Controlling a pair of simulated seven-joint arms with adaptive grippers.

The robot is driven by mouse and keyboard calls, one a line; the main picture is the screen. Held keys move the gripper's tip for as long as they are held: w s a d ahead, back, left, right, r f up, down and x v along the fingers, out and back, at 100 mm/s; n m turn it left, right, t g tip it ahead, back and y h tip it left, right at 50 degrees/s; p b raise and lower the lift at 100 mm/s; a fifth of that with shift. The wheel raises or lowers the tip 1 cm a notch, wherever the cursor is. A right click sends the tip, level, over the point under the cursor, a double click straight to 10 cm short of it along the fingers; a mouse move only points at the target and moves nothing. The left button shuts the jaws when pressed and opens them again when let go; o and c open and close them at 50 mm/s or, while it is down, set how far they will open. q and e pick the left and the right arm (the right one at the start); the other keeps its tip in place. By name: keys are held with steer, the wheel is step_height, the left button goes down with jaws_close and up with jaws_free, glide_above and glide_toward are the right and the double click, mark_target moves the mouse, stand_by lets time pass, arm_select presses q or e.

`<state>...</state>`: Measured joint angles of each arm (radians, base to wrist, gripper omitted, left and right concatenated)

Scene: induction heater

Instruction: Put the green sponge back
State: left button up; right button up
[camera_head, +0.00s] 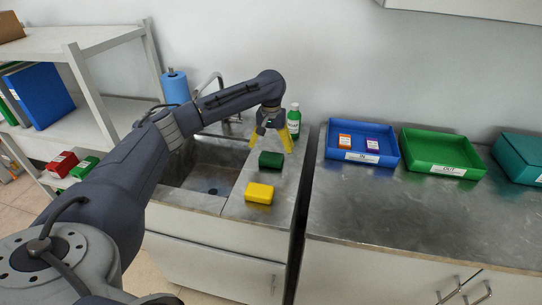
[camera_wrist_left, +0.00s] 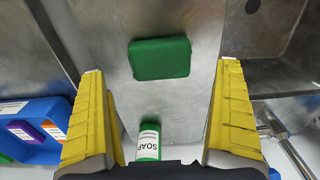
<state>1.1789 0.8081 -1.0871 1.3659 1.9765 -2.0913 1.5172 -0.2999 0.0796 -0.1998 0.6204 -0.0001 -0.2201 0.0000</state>
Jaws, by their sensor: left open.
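The green sponge (camera_head: 270,160) lies flat on the metal counter strip just right of the sink, behind a yellow sponge (camera_head: 259,193). My left gripper (camera_head: 272,141) is open and empty, with yellow fingers pointing down above and slightly behind the green sponge. In the left wrist view the green sponge (camera_wrist_left: 160,59) appears ahead, between the lines of the two spread fingers and touching neither. My right gripper is not in view.
A green soap bottle (camera_head: 293,121) stands at the back of the strip, near the gripper. The sink (camera_head: 205,175) is to the left. A blue tray (camera_head: 345,154) with small boxes and an empty green tray (camera_head: 420,162) sit on the right counter, whose front (camera_head: 420,225) is clear.

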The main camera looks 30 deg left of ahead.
mark_target(271, 157)
arm_select(q)
steer(key=shift+r, duration=2.8)
